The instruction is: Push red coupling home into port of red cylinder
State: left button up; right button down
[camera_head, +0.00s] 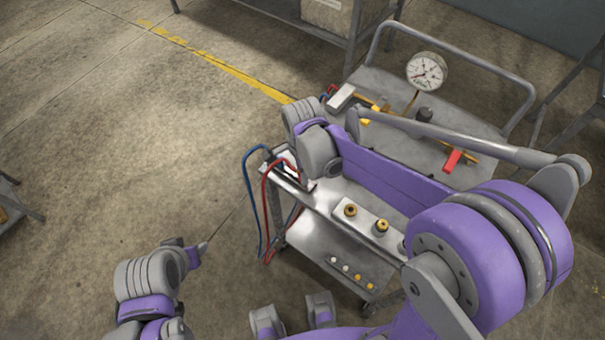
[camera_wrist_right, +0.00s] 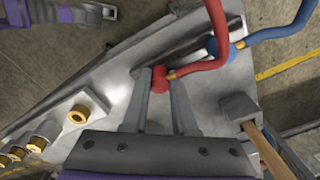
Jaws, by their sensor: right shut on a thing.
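The red coupling (camera_wrist_right: 157,80) is on the end of a red hose (camera_wrist_right: 217,35) in the right wrist view. My right gripper (camera_wrist_right: 160,88) is shut on it, a finger on each side. The red hose (camera_head: 264,215) also hangs off the cart's left side in the head view. My right arm hides the right gripper's fingertips there. Brass ports (camera_head: 350,210) (camera_wrist_right: 78,114) sit on a metal block, apart from the coupling. I cannot make out a red cylinder with its port. My left gripper (camera_head: 203,247) is over the floor at lower left, away from the cart; its jaw state is unclear.
A blue hose (camera_wrist_right: 279,30) runs beside the red one. A wooden-handled tool (camera_wrist_right: 240,107) lies right of the gripper in the wrist view. A lower shelf (camera_head: 330,244) carries small fittings.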

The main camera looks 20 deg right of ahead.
notch_tip(320, 180, up, 10)
jog(key=shift+r+p, duration=0.1)
jog(key=shift+p, duration=0.3)
dwell(0.3)
